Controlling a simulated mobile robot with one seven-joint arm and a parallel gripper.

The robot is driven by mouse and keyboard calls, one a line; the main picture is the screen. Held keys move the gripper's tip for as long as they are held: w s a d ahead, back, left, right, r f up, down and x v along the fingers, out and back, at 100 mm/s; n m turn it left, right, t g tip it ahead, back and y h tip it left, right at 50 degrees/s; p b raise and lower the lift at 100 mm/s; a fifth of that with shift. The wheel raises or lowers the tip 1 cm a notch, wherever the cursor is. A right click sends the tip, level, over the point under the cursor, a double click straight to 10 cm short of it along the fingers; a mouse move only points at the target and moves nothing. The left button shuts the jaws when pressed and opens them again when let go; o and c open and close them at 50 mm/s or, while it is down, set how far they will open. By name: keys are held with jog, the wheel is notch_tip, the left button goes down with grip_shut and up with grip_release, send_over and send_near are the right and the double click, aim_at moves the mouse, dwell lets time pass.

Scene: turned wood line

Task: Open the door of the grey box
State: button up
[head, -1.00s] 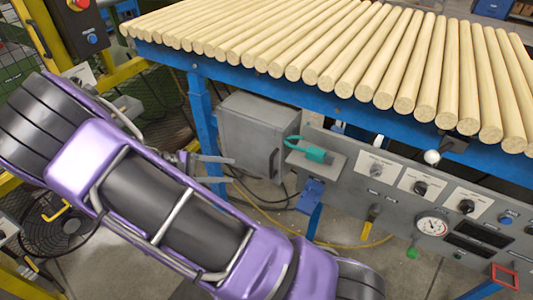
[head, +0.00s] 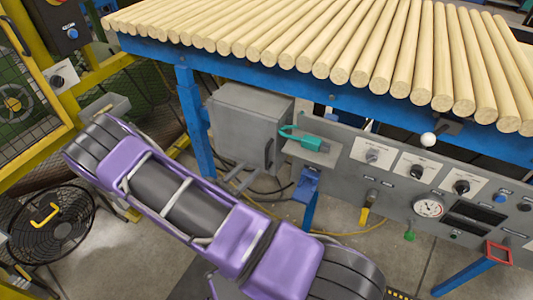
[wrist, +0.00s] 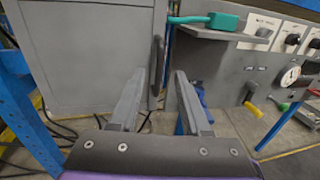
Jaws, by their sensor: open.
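The grey box (head: 237,125) hangs under the blue table, left of the control panel. Its door is closed, with a dark upright bar handle (head: 268,153) near the right edge. In the wrist view the door (wrist: 85,55) fills the upper left and the handle (wrist: 157,65) stands near the middle. My gripper (head: 238,179) is open and empty, low in front of the box. In the wrist view its two fingers (wrist: 160,82) point at the door, with the handle showing in the gap between the tips. I see no contact with the handle.
A small shelf with a green-handled tool (head: 306,140) juts out just right of the door. The grey control panel (head: 385,195) lies further right. A blue table leg (head: 195,120) stands left of the box. Cables lie on the floor below. A black fan (head: 50,225) stands at left.

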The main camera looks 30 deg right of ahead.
send_over(266, 167)
jog(key=shift+w+d, duration=0.25)
jog(key=shift+w, duration=0.05)
grip_shut()
dwell(1.4)
